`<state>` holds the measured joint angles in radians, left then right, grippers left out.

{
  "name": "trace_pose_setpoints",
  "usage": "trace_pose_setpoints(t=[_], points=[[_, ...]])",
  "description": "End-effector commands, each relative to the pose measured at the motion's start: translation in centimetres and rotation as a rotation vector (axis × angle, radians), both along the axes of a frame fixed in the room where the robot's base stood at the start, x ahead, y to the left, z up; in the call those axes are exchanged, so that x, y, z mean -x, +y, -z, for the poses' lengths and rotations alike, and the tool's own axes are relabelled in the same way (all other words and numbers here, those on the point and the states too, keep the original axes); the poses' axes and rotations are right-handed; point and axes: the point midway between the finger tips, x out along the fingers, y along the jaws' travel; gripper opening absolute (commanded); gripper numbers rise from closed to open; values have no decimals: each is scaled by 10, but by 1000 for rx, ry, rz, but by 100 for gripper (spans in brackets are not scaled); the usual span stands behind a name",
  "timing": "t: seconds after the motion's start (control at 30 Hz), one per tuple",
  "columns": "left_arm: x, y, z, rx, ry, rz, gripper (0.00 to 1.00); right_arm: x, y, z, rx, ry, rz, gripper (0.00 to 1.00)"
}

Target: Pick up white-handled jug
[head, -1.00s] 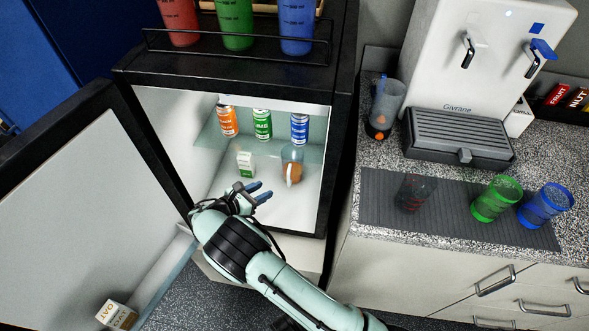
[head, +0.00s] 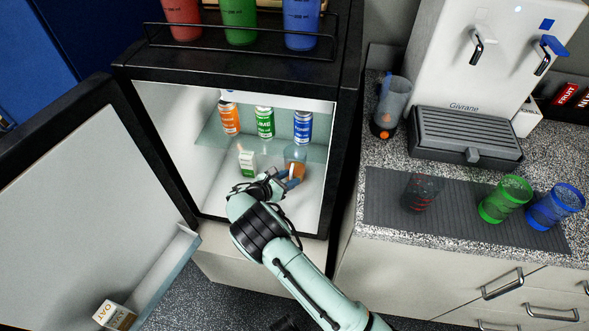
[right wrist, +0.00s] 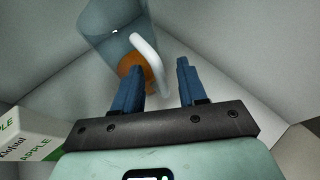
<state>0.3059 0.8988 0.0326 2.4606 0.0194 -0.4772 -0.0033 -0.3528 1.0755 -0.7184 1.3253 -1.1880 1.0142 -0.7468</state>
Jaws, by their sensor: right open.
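The white-handled jug (head: 299,155) is clear with orange liquid low in it. It stands on the lower level inside the open fridge, on the right, partly hidden by my gripper in the head view. My right gripper (head: 288,181) is open and empty, just in front of the jug. In the right wrist view the jug (right wrist: 118,35) shows with its white handle (right wrist: 149,65) ahead of the blue fingers. The right gripper (right wrist: 158,80) has its left finger near the jug's body, and the handle lies ahead of the gap between the fingers. My left gripper is not in view.
An apple carton (head: 247,163) stands left of the jug; it also shows in the right wrist view (right wrist: 30,140). Cans, including a green lime can (head: 265,122), stand on the glass shelf above. The fridge door (head: 90,200) is open at left.

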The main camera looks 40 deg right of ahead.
Motion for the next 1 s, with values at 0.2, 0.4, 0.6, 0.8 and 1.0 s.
trace_pose_setpoints(t=[0.2,0.4,0.6,0.8,1.0], points=[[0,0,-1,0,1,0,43,0,1,-1,0,0,0,12],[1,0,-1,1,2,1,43,0,0,-1,2,-1,0,0],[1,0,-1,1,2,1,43,0,1,-1,1,-1,0,0],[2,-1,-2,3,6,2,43,-1,2,-5,1,-1,-1,0],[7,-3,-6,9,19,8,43,-1,4,-16,1,-2,1,0]])
